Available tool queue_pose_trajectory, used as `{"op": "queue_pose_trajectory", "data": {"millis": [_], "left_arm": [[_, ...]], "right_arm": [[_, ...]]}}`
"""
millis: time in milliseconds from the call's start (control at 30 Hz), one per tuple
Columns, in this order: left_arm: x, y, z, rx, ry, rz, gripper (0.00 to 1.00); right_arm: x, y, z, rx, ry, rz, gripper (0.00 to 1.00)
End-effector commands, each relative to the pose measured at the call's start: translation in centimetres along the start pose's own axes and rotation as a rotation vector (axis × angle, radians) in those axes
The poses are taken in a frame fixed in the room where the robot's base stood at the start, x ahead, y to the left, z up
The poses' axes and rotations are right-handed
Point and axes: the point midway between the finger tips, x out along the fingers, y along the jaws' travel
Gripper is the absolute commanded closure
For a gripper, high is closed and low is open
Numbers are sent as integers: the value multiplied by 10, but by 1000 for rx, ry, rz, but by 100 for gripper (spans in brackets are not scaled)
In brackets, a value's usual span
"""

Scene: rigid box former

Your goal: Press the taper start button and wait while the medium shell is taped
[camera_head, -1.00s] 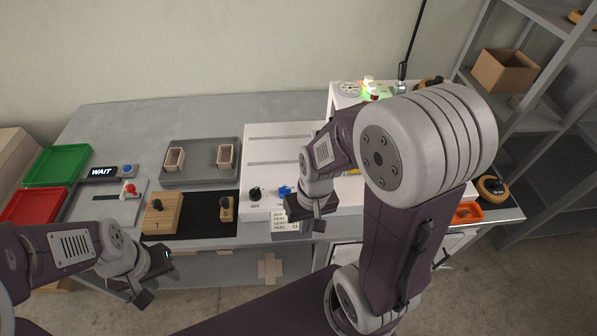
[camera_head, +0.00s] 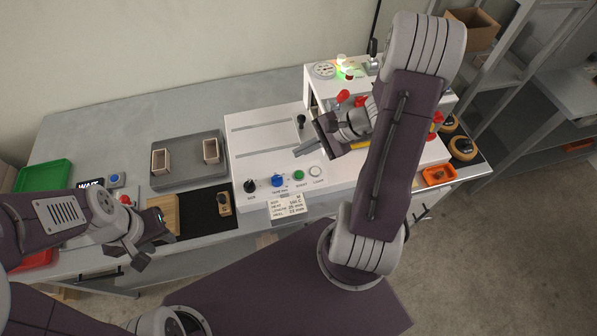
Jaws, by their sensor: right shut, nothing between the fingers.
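A white machine (camera_head: 262,159) stands on the bench. Its front row holds a black knob (camera_head: 250,186), a blue knob (camera_head: 278,181), a green button (camera_head: 299,175) and a white button (camera_head: 316,171). My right gripper (camera_head: 307,150) is shut and empty, above the machine's deck behind the green and white buttons, apart from them. My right arm hides much of the machine's right side. My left gripper (camera_head: 152,250) is open and empty near the bench's front edge. I cannot make out a shell in the machine.
Two small open boxes (camera_head: 160,161) (camera_head: 211,151) stand on a grey tray (camera_head: 185,178). A green tray (camera_head: 45,176) and a sign reading WAIT (camera_head: 90,185) are at left. A lit gauge (camera_head: 324,71) tops the machine. An orange bin (camera_head: 438,176) is at right.

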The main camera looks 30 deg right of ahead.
Motion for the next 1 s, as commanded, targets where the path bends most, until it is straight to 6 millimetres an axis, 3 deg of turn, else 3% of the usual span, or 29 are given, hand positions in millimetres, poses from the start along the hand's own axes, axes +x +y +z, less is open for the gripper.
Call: {"op": "queue_pose_trajectory", "data": {"millis": [267,800,1000], "left_arm": [[10,0,1,0,0,0,64],[72,-1,7,0,0,0,64],[75,-1,8,0,0,0,64]], "right_arm": [[8,6,-6,0,0,2,100],[60,44,-43,-2,0,2,100],[62,45,-45,-2,0,2,100]]}}
